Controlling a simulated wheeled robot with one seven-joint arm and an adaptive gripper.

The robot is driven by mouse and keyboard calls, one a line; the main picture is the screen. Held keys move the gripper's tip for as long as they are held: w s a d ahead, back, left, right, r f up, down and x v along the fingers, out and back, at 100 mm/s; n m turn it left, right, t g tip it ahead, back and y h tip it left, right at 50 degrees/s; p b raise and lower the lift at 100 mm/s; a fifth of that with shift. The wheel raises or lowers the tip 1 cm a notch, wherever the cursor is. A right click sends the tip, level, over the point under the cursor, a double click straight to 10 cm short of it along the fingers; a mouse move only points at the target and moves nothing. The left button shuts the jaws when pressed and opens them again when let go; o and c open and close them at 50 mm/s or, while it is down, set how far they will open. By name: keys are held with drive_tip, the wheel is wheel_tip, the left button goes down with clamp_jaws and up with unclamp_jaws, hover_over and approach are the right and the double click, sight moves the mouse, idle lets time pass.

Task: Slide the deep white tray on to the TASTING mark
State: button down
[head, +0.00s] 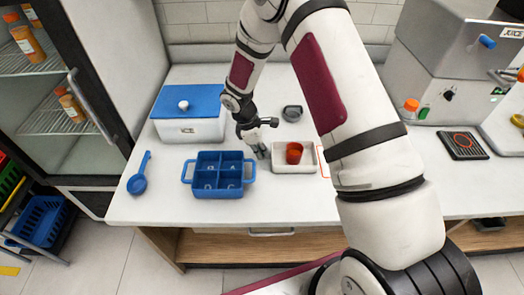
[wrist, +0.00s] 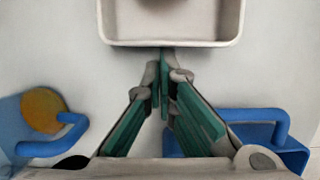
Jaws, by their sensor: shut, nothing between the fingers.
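The deep white tray (head: 311,158) sits on the white counter, with a red-orange cup (head: 294,152) standing in it. In the wrist view the tray's near wall (wrist: 172,43) crosses the top. My gripper (head: 261,154) is shut and empty, pointing down just left of the tray. In the wrist view its fingertips (wrist: 164,62) are at the tray's near wall; I cannot tell whether they touch it. A red outline mark (head: 323,161) shows on the counter just right of the tray, partly hidden by my arm; its lettering is not readable.
A blue divided box (head: 221,190) stands left of my gripper. Behind are a white box with a blue lid (head: 188,112) and a small grey item (head: 292,113). A blue scoop (head: 138,175) lies far left. A juicer (head: 440,65) stands at the right.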

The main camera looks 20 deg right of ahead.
drive_tip(key=s+d, duration=0.2)
drive_tip(key=d, duration=0.3)
drive_tip(key=s+d, duration=0.1)
drive_tip(key=d, duration=0.5)
drive_tip(key=s+d+p, duration=0.1)
drive_tip(key=s+d, duration=0.1)
drive_tip(key=d, duration=0.4)
drive_tip(key=shift+s+d, duration=0.25)
drive_tip(key=shift+s, duration=0.1)
drive_tip(key=shift+r, duration=0.1)
